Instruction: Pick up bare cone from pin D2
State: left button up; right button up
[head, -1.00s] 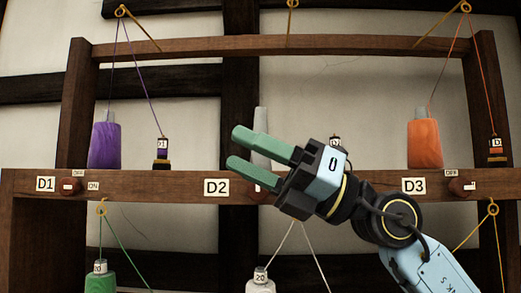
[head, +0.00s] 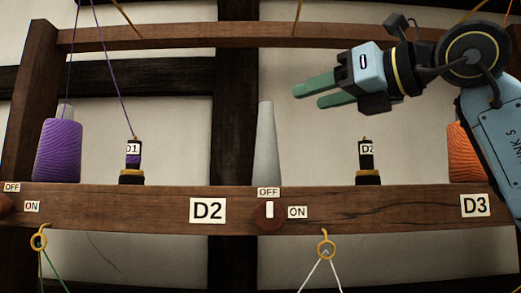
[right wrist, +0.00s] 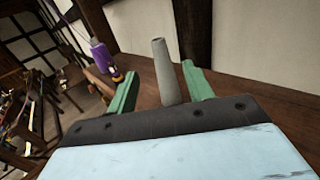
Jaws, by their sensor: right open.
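The bare grey cone (head: 266,145) stands upright on the wooden shelf behind the D2 label (head: 207,210). My right gripper (head: 308,96) is open and empty, with its green fingers pointing left. In the head view it is up and to the right of the cone's top, apart from it. In the right wrist view the cone (right wrist: 165,72) shows beyond the gripper, between the directions of the two green fingers (right wrist: 160,85). The pin under the cone is hidden. My left gripper is not in view.
A purple cone (head: 59,150) stands left and an orange cone (head: 461,150) right, partly behind my right arm. Small spools D1 (head: 132,160) and D2 (head: 367,160) stand on the shelf. An upper wooden rail (head: 200,38) runs behind. A switch knob (head: 269,212) sits below the cone.

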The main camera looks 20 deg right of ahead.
aim_at(272, 106)
jog(key=x, duration=0.3)
jog(key=p+x, duration=0.1)
jog(key=x, duration=0.1)
jog(key=shift+w+a, duration=0.2)
jog(key=shift+a, duration=0.25)
jog(key=shift+w+a+p, duration=0.15)
jog(key=shift+w+p, duration=0.15)
jog(key=shift+p, duration=0.05)
jog(key=shift+w+a+r+p, duration=0.2)
jog(key=shift+w+p, duration=0.2)
jog(key=shift+w, duration=0.15)
jog(key=shift+w+a+r+p, duration=0.2)
jog(key=shift+w+p, duration=0.15)
jog(key=shift+w, duration=0.2)
jog(key=p+x, duration=0.1)
jog(key=x, duration=0.1)
jog(key=shift+w+a+f, duration=0.1)
jog(key=shift+w, duration=0.25)
jog(key=shift+w+a, duration=0.15)
jog(key=shift+w, duration=0.05)
jog(key=shift+f, duration=0.1)
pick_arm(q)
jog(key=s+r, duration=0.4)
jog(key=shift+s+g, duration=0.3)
pick_arm(e)
grip_shut()
